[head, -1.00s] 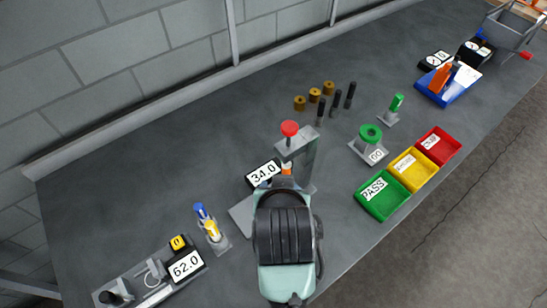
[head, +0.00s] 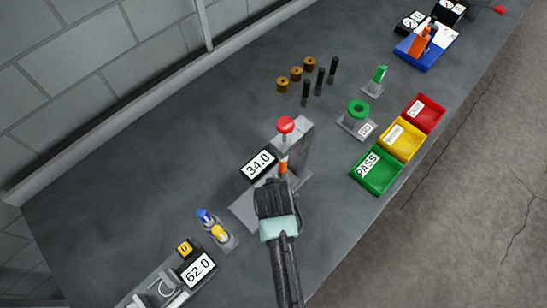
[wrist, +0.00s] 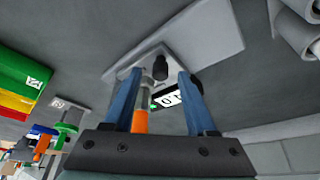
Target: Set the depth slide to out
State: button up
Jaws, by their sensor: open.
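The grey press-like stand (head: 302,150) has a red knob (head: 285,125) on top, an orange-and-grey upright rod (head: 283,164) below it and a 34.0 display (head: 259,165) beside it. No part is labelled as the depth slide, and I cannot tell its position. My gripper (wrist: 160,74) is at the front of this stand. In the wrist view its two blue fingers are open, with the orange rod (wrist: 140,120) and a dark round-ended pin (wrist: 160,68) showing between them. Contact cannot be told. In the head view my wrist hides the fingers.
A green PASS tray (head: 377,171), yellow tray (head: 402,140) and red tray (head: 424,112) stand at right near the bench edge. Blue and yellow capped pieces (head: 213,226) and a 62.0 display (head: 198,269) are at lower left.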

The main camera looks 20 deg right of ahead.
jog(key=shift+w+d+f, duration=0.1)
jog(key=shift+w+f, duration=0.15)
jog(key=shift+f, duration=0.35)
jog(key=shift+c, duration=0.4)
grip_shut()
dwell(0.8)
